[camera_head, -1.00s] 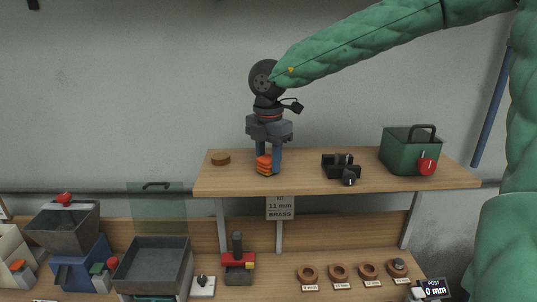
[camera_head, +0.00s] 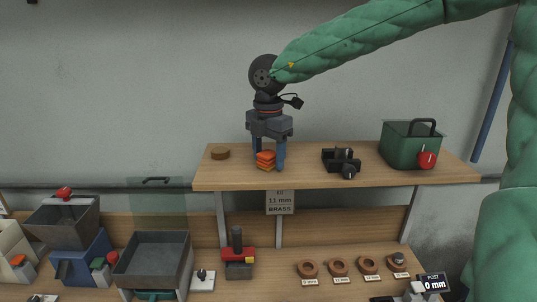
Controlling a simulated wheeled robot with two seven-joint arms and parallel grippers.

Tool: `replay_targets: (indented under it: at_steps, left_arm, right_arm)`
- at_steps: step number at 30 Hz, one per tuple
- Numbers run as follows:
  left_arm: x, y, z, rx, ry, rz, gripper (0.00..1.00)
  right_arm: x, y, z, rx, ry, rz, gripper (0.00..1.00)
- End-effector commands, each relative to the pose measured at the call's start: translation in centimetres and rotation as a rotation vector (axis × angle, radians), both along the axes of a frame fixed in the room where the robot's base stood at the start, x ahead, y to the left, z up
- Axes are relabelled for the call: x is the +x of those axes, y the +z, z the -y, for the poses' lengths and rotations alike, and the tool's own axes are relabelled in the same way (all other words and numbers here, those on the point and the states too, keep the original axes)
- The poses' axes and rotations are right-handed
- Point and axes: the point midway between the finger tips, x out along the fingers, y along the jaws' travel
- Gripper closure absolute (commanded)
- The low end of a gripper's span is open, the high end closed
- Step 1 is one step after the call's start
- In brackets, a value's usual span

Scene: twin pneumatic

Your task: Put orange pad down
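The orange pad (camera_head: 266,155) is on the wooden shelf, in a small stack of orange layers left of the shelf's middle. My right gripper (camera_head: 269,161) points straight down over it with its blue fingers spread to either side of the stack. A gap shows between the pad and the right finger; contact at the left finger is hard to tell. My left gripper is not in view.
The bench below holds bins, a red-and-black press (camera_head: 238,254) and several copper rings. The shelf between gripper and black fixture is clear.

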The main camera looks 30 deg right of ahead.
Motion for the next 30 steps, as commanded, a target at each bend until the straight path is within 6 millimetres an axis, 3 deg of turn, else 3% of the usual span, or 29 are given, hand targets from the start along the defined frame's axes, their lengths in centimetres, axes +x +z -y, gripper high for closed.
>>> replay_targets:
  at_steps: [15,21,30]
  left_arm:
    - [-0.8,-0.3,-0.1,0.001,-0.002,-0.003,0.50]
    - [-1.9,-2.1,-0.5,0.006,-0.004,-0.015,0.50]
    - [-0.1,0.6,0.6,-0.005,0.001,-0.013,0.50]
  right_arm:
    - [0.0,0.3,0.0,0.000,0.000,0.000,0.42]
    - [0.1,0.7,0.0,-0.001,0.000,0.001,0.42]
    - [0.1,2.9,0.0,-0.001,0.000,0.002,0.42]
